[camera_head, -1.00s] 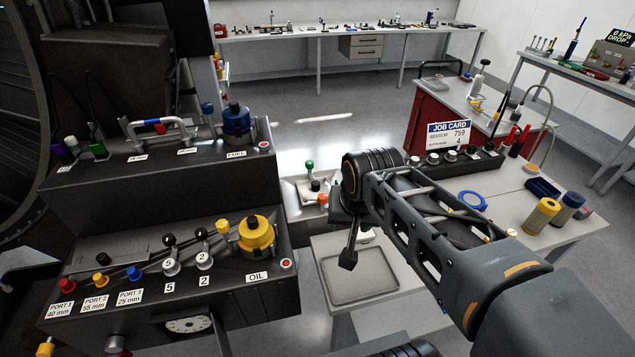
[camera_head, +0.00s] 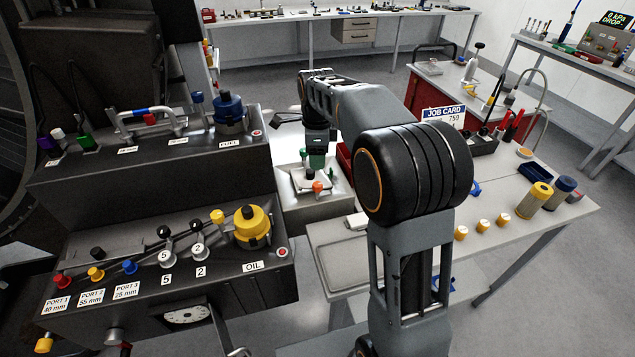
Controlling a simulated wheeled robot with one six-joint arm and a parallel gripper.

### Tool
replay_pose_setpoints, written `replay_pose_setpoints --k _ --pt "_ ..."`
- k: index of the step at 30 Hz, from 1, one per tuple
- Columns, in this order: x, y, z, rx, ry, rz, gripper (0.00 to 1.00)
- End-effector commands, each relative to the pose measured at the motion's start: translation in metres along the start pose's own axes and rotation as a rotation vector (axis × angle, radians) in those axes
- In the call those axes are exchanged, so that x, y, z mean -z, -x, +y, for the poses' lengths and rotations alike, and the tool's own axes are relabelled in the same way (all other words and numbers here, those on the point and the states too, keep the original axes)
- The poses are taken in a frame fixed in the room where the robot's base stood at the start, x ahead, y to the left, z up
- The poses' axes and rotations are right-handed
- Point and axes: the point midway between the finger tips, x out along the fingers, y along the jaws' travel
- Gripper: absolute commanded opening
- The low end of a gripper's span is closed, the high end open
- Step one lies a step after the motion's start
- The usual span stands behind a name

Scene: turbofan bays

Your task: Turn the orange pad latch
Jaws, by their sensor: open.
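The orange latch (camera_head: 317,187) is a small knob at the front edge of a light pad on the grey stand beyond the engine-side panels, near the picture's middle. It is small in this view, so its turn angle cannot be told. My gripper (camera_head: 318,164) points down above the pad, a little above and behind the orange latch, apart from it as far as I can see. The jaws are open, and their tips are small and dark here. A green knob (camera_head: 303,155) stands just left of the gripper.
The OIL panel (camera_head: 190,300) with its yellow cap (camera_head: 252,226) and levers is at left front. The FUEL panel with its blue cap (camera_head: 229,108) is behind it. A red bin (camera_head: 344,158) sits right of the gripper. A light table (camera_head: 540,220) with filters is at right.

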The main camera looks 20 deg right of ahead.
Motion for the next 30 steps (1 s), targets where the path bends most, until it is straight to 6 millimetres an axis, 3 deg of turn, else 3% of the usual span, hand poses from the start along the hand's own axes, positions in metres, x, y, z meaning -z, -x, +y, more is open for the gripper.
replay_pose_setpoints --k 9,15,21,30 --pt "0.0 -0.061 0.001 -0.005 0.002 0.001 0.55" --pt "0.0 -0.086 0.0 -0.002 0.002 0.001 0.55" --pt "0.0 -0.099 0.0 -0.001 0.002 0.0 0.55" --pt "0.0 -0.102 0.0 0.001 0.003 0.0 0.55"
